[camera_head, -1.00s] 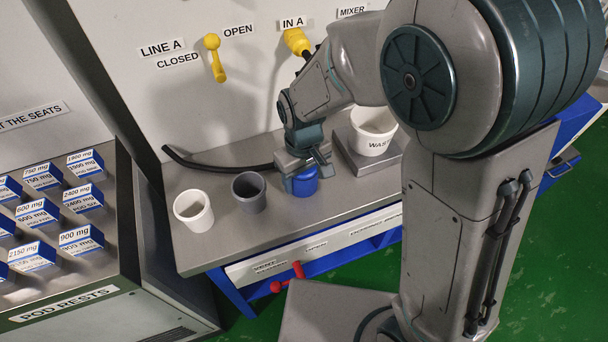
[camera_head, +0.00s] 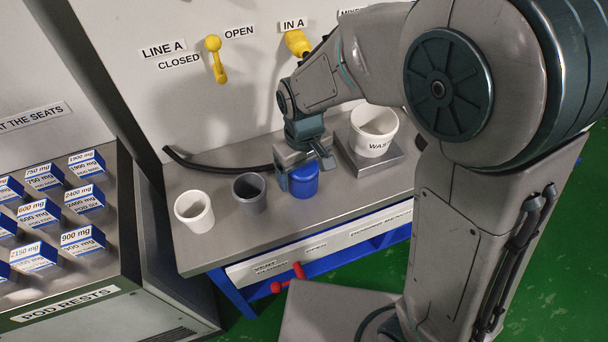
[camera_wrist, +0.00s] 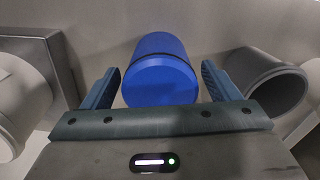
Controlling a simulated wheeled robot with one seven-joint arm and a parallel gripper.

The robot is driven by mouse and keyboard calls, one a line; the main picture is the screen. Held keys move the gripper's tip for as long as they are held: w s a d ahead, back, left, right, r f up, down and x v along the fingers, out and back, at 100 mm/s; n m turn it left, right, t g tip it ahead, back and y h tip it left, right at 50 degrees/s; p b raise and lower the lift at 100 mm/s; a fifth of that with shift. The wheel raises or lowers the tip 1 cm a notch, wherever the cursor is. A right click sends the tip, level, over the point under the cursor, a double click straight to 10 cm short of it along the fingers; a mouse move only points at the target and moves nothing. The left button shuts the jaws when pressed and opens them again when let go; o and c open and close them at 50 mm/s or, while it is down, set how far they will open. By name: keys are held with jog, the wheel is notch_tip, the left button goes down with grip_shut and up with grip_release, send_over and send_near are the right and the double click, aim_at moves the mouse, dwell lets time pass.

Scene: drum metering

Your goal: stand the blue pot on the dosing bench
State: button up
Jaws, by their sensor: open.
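The blue pot (camera_head: 305,183) stands upright on the steel top of the dosing bench (camera_head: 240,243), right of the grey cup. My gripper (camera_head: 302,172) is at the pot, seen from above and partly covering it. In the wrist view the blue pot (camera_wrist: 160,72) lies between the two open fingers of my gripper (camera_wrist: 160,88). A gap shows on both sides of the pot, so the fingers do not touch it there. The pot's base looks to rest on the bench top.
A grey cup (camera_head: 250,194) and a white cup (camera_head: 194,212) stand left of the pot. A white waste tub (camera_head: 373,133) sits on a raised plate at right. A black hose (camera_head: 215,164) lies behind. Labelled pod rests (camera_head: 75,318) are at far left.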

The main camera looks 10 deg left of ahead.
notch_tip(320, 180, up, 10)
jog(key=shift+f+p, duration=0.2)
jog(key=shift+p, duration=0.1)
jog(key=s+d+r+m+t, duration=0.1)
jog(key=s+d+m, duration=0.2)
jog(key=d, duration=0.8)
jog(key=s+d+r+m+t, duration=0.1)
jog(key=s+d+m, duration=0.3)
jog(key=d, duration=0.7)
jog(key=shift+s+d+m+t, duration=0.2)
jog(key=shift+d+m+t, duration=0.15)
jog(key=shift+m, duration=0.55)
